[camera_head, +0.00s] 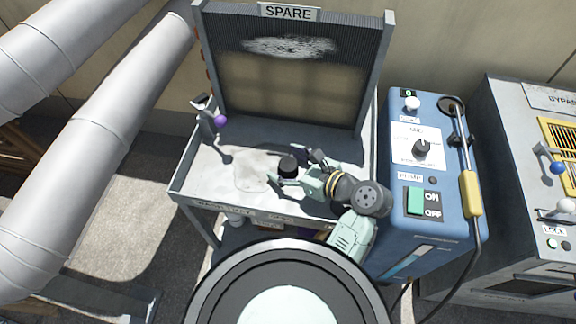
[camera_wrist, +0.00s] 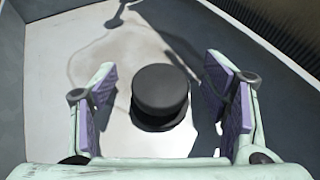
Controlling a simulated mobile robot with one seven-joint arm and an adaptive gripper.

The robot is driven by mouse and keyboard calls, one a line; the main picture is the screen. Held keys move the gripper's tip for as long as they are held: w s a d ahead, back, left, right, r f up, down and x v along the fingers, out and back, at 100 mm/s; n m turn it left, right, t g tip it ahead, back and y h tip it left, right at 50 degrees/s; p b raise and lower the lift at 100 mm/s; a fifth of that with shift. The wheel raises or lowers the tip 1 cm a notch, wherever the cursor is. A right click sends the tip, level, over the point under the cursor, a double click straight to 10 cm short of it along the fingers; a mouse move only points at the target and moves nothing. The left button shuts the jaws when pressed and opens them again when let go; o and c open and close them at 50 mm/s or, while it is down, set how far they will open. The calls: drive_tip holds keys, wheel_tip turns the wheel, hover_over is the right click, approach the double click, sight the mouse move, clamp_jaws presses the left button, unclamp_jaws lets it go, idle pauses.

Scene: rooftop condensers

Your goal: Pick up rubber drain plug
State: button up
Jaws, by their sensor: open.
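The rubber drain plug (camera_head: 287,166) is a black, stubby round piece standing on the pale tray of the SPARE unit. In the wrist view the plug (camera_wrist: 160,92) shows a wide round top above a dark base. My gripper (camera_head: 287,172) is at the plug from the right in the head view. In the wrist view my gripper (camera_wrist: 168,105) is open, with its purple-padded fingers on either side of the plug. Gaps show between the pads and the plug on both sides.
The tray (camera_head: 203,184) has raised edges and a dark finned panel (camera_head: 290,85) at its back. A small stand with a purple knob (camera_head: 221,120) is at the tray's left. A blue machine (camera_head: 447,215) stands close on the right.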

drive_tip(key=c, duration=1.4)
